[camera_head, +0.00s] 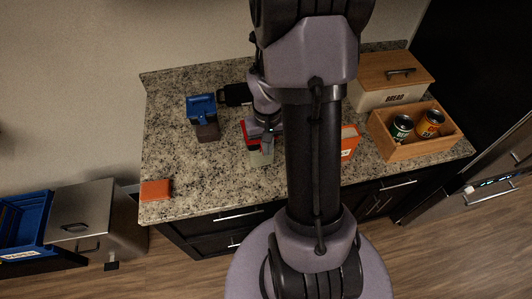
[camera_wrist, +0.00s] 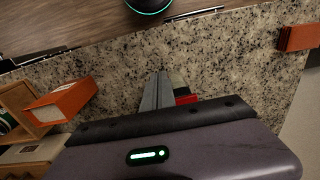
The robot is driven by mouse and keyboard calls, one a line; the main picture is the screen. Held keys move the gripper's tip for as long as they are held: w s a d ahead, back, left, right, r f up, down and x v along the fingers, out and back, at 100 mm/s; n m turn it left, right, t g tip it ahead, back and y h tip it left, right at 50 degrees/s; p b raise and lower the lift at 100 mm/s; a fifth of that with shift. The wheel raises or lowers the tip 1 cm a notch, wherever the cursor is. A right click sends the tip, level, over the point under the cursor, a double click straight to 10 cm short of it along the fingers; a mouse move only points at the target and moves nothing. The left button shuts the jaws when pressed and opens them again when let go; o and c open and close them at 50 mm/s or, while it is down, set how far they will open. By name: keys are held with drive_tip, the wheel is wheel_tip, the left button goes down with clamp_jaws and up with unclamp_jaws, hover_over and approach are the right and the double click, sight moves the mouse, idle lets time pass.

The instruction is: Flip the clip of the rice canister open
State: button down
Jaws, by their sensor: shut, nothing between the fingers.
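A canister with a red lid (camera_head: 247,127) and a pale, see-through body (camera_head: 260,157) stands on the counter, partly hidden by my arm. A second canister with a blue lid (camera_head: 201,105) and a dark brown body (camera_head: 208,131) stands to its left. I can read no label on either, so I cannot tell which holds rice. My gripper (camera_head: 268,138) is close over the red-lidded canister. In the wrist view the gripper's fingers (camera_wrist: 160,76) are together and empty, beside the red lid (camera_wrist: 186,99). No clip can be made out clearly, and contact cannot be told.
An orange-red block (camera_head: 156,190) lies at the counter's front left. An orange box (camera_head: 348,141) stands right of my arm. A wooden crate (camera_head: 421,151) with cans and a bread box (camera_head: 390,97) fill the right side.

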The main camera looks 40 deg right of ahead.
drive_tip(key=shift+w+d+f+b, duration=0.15)
drive_tip(key=shift+w+f+b, duration=0.15)
drive_tip(key=shift+f, duration=0.25)
drive_tip(key=shift+s+f+b, duration=0.2)
drive_tip(key=shift+f+b, duration=0.05)
drive_tip(key=shift+b, duration=0.05)
drive_tip(key=shift+f, duration=0.3)
drive_tip(key=shift+f+b, duration=0.1)
drive_tip(key=shift+b, duration=0.25)
drive_tip(key=f+b, duration=0.2)
drive_tip(key=s+f+b, duration=0.1)
drive_tip(key=f+b, duration=0.1)
drive_tip(key=shift+a+f, duration=0.1)
drive_tip(key=shift+a, duration=0.25)
